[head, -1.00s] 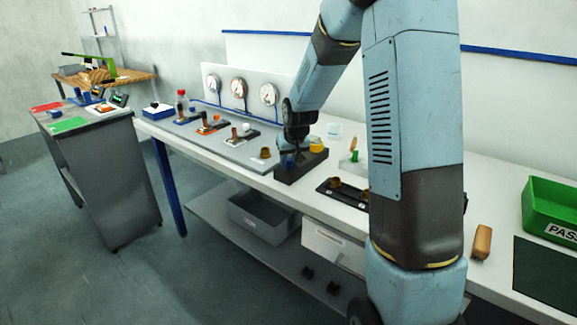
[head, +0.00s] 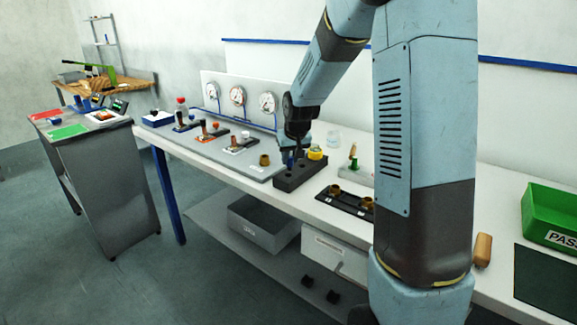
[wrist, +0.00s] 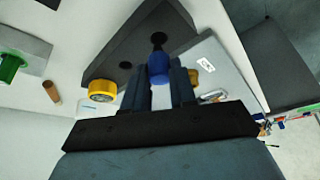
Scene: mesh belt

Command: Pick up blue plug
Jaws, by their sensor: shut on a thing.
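The blue plug (wrist: 158,68) is held between the two fingertips of my gripper (wrist: 160,80) in the wrist view. In the head view my gripper (head: 292,155) is low over the dark block (head: 300,177), and the plug (head: 290,161) shows as a small blue patch at its tips. The block also fills the upper middle of the wrist view (wrist: 140,38), with dark round holes in its top, one just beyond the plug. I cannot tell whether the plug's lower end is clear of the block.
A brass fitting (head: 264,160) stands left. A green bin (head: 550,215) is far right.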

